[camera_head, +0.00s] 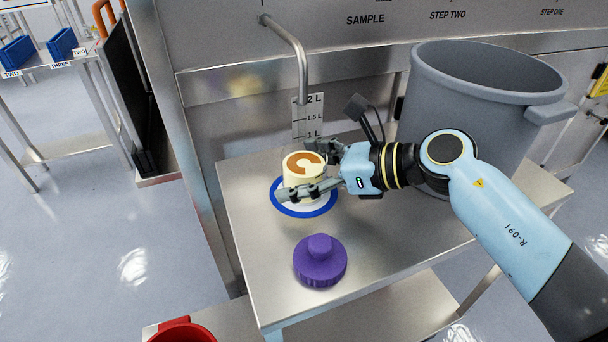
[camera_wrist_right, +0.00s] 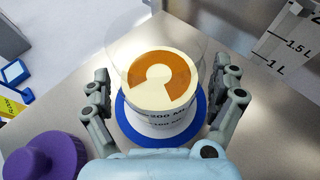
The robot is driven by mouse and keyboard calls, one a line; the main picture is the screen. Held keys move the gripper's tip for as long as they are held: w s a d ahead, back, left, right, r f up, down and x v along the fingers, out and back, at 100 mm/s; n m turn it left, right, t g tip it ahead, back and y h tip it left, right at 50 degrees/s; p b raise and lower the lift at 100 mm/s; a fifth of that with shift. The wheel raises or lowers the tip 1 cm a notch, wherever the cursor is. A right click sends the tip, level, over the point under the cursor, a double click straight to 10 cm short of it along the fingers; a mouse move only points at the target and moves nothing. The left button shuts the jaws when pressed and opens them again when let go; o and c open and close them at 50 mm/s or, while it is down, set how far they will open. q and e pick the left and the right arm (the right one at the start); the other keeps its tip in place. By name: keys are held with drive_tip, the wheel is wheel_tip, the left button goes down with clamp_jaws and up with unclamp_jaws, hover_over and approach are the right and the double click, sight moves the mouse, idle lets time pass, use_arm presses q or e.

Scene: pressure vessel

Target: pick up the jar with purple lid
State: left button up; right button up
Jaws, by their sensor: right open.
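The jar (camera_head: 303,166) stands upright, uncapped, on a blue ring mark (camera_head: 279,207) on the steel table. It is cream with an orange-brown C-shaped patch on top. In the right wrist view the jar (camera_wrist_right: 160,92) shows volume marks on its side and a clear round outline around its top. The purple lid (camera_head: 320,262) lies apart, nearer the table's front; it also shows at lower left in the wrist view (camera_wrist_right: 45,158). My right gripper (camera_head: 301,170) is open, a finger on each side of the jar, with gaps visible in the wrist view (camera_wrist_right: 163,80). My left gripper is out of view.
A large grey pot (camera_head: 460,110) stands at the right behind my right arm. A bent metal spout (camera_head: 298,50) and a volume scale (camera_head: 308,118) are behind the jar. A red container (camera_head: 182,331) is below at the front left.

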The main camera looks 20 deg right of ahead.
drive_tip(key=x, duration=0.2)
drive_tip(key=shift+w+a, duration=0.15)
drive_tip(key=shift+a, duration=0.05)
drive_tip(key=shift+f, duration=0.1)
drive_tip(key=c, duration=1.1)
use_arm(q)
drive_tip(key=shift+w+f, duration=0.1)
drive_tip(key=shift+w, duration=0.2)
use_arm(e)
drive_tip(key=shift+c, duration=1.1)
